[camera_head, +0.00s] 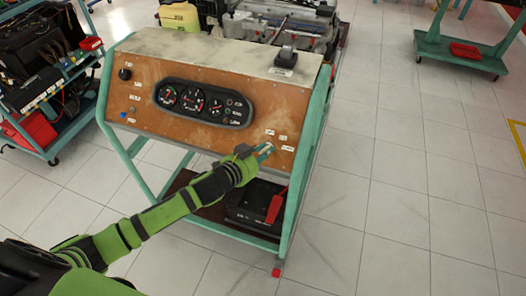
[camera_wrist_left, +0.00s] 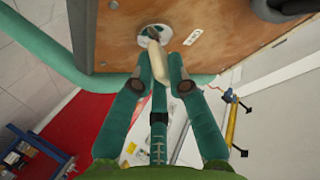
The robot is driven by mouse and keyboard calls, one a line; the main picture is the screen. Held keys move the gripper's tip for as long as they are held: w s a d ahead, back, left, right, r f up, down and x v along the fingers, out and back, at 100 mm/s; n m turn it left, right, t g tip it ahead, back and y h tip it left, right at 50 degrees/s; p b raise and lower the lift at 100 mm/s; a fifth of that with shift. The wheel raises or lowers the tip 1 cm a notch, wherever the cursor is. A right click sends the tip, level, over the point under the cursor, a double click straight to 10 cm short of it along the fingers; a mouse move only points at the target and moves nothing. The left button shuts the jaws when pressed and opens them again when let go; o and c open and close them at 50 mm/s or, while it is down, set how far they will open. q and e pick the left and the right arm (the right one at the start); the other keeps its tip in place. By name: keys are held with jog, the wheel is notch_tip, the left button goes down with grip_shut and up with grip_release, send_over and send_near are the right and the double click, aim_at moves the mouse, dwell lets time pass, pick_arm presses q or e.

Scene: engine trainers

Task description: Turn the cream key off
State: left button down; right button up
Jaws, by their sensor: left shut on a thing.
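My left gripper (camera_head: 262,150) reaches the right side of the brown wooden panel (camera_head: 190,105) of the engine trainer. In the left wrist view, the cream key (camera_wrist_left: 153,62) stands out from a round silver switch plate (camera_wrist_left: 155,34) on the panel. My left gripper's green fingers (camera_wrist_left: 158,80) are on both sides of the key, shut on it. In the head view, the gripper hides the key. My right gripper is in neither view.
A gauge cluster (camera_head: 203,102) sits at the panel's middle. A black battery (camera_head: 256,203) with a red part lies below. A teal cart (camera_head: 50,75) stands at left.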

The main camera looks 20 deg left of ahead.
pick_arm(q)
jog(key=n+t+y, duration=0.1)
jog(key=n+y, duration=0.1)
jog(key=n, duration=0.2)
jog(key=shift+d+n+b, duration=0.15)
jog(key=shift+n+b, duration=0.15)
jog(key=shift+n+t+y, duration=0.3)
jog(key=shift+n+y, duration=0.8)
jog(key=shift+n, duration=1.2)
jog(key=c, duration=1.2)
grip_release()
jog(key=v, duration=1.2)
jog(key=shift+d, duration=0.1)
